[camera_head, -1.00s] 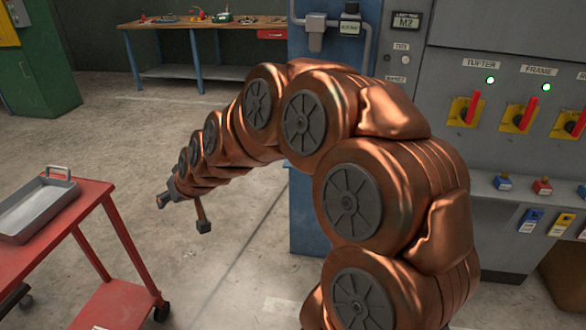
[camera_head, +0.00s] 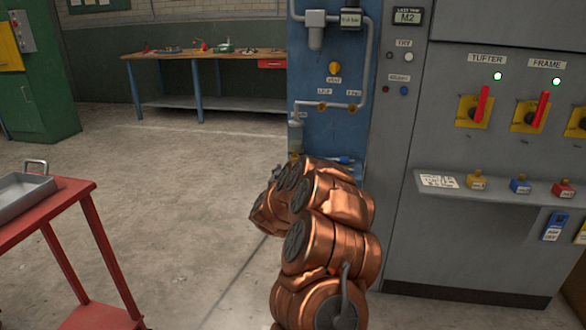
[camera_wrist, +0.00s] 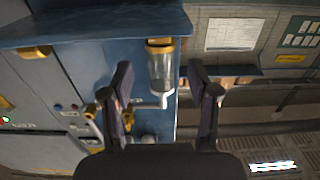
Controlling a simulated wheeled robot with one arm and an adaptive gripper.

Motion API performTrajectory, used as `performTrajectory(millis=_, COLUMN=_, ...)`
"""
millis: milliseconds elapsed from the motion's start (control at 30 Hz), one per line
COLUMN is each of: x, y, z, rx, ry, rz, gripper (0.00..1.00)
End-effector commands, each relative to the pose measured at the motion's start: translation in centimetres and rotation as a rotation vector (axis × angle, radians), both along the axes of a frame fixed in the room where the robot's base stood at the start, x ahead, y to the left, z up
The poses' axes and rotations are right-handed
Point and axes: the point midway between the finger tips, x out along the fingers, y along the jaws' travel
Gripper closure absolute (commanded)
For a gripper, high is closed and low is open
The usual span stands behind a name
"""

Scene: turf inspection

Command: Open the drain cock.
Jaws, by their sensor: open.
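In the head view a clear bowl (camera_head: 296,135) hangs under the pipe on the blue panel (camera_head: 335,125), with a yellow fitting at its lower end. My arm hides what lies below and my gripper. The wrist view seems upside down. There the bowl (camera_wrist: 161,68) shows between the two fingers of my gripper (camera_wrist: 160,72), with a brass-coloured collar (camera_wrist: 160,45) at its upper end in that picture. The fingers are spread and nothing is held. I cannot clearly make out the cock's handle, nor how far the bowl is from the fingers.
An orange knob (camera_head: 335,68) and small pipe valves sit higher on the panel. The grey cabinet (camera_head: 450,125) with red switch handles and a shelf of padlocks stands to the right. A red cart (camera_head: 75,200) stands at the left. The floor between is clear.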

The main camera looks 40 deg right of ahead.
Motion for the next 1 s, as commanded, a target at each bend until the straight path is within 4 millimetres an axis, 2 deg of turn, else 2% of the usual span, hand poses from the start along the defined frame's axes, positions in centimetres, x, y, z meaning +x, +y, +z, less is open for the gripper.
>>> performTrajectory(millis=633, x=3.3, y=-4.9, z=0.0, rx=-0.004, ry=-0.001, rz=-0.003, gripper=0.4)
performTrajectory(millis=1000, x=4.3, y=-6.4, z=0.0, rx=-0.002, ry=0.0, rz=-0.001, gripper=0.4)
